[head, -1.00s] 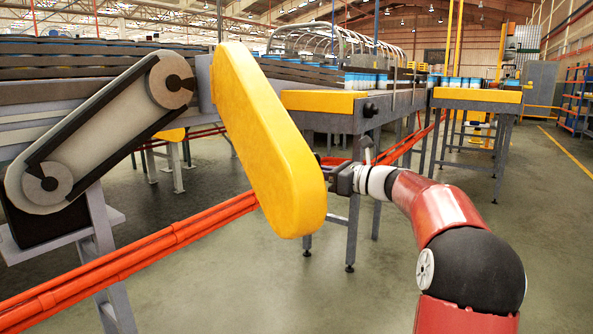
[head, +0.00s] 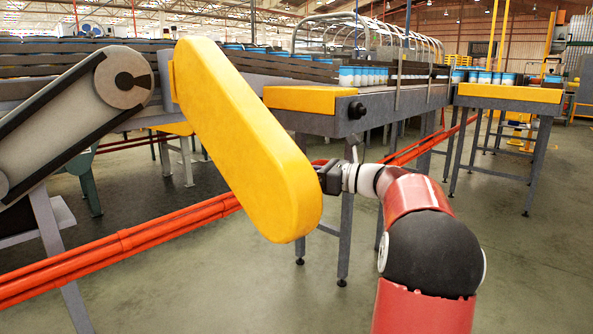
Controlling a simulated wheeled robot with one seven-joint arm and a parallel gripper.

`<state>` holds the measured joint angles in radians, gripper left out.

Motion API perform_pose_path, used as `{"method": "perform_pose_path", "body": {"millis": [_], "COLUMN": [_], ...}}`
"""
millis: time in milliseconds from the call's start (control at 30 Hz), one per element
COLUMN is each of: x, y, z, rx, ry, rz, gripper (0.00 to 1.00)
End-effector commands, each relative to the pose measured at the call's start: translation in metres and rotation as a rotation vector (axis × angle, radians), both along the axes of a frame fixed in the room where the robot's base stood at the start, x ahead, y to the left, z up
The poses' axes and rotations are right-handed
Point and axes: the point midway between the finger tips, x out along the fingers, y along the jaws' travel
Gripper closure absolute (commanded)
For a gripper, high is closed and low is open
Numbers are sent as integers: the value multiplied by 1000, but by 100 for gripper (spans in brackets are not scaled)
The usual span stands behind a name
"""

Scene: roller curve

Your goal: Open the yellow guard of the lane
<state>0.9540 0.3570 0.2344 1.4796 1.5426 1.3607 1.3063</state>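The yellow guard (head: 240,135) is a long rounded cover that stands swung out from the lane's belt drive, hinged near its upper left end. The drive it belongs to, with a dark belt and pale round pulleys (head: 122,78), lies exposed at the left. My gripper (head: 322,178) is at the guard's right edge near its lower end, with my red arm reaching up from the lower right. The guard hides the fingertips, so I cannot see whether they are shut on it.
Orange-red rails (head: 120,245) run low across the floor behind the guard. A conveyor table with a yellow end plate (head: 309,99) stands behind, carrying blue-capped containers (head: 362,76). Another yellow-topped table (head: 510,92) is at the right. The floor at the lower right is open.

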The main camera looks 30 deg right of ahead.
Motion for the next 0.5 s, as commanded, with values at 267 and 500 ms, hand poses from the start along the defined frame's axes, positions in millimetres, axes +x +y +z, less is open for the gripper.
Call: {"method": "perform_pose_path", "body": {"millis": [267,500], "x": [0,0], "y": [0,1], "z": [0,0], "rx": [1,1], "ry": [1,1], "rz": [3,3], "gripper": [100,76]}}
